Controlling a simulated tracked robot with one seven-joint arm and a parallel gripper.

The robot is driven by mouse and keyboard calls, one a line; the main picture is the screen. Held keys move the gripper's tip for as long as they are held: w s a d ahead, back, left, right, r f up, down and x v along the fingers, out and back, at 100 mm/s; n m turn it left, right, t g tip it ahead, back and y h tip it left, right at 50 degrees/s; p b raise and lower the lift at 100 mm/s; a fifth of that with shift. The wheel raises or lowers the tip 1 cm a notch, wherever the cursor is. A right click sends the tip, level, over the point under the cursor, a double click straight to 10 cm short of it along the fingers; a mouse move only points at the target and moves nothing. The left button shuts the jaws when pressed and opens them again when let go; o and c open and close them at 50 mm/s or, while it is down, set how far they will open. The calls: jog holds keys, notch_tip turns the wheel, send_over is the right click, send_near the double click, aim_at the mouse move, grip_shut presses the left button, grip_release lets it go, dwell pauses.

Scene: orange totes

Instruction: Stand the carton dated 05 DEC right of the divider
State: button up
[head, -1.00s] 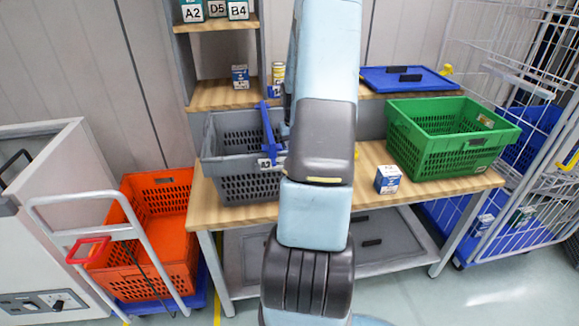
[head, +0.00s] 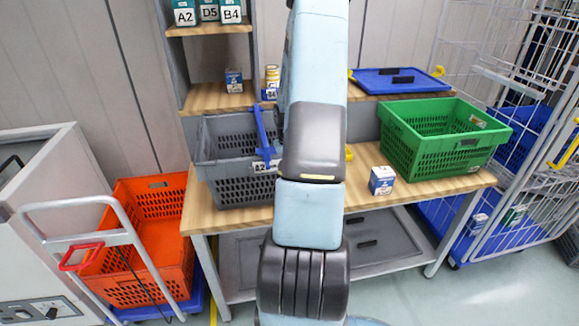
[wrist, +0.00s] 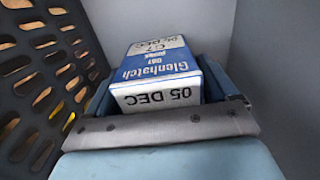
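In the wrist view a blue and white carton (wrist: 160,72) reading "Glenhotch" and "05 DEC" sits between the blue fingers of my gripper (wrist: 162,90). The fingers flank it closely and appear shut on it. Its print is upside down in this view. The grey tote (head: 235,190) stands on the wooden table, with the blue divider (head: 263,135) rising in it and a small white label at its front. My arm hides the tote's right part, and my gripper and that carton are hidden in the head view.
A dark perforated wall (wrist: 40,75) is close left of the carton in the wrist view. Another blue and white carton (head: 382,181) stands on the table near the green crate (head: 440,165). An orange tote (head: 150,215) sits at left. A carton (head: 234,80) stands on the shelf.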

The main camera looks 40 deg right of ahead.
jog(key=shift+o, duration=1.1)
jog(key=shift+r, duration=0.15)
notch_tip(320, 180, up, 12)
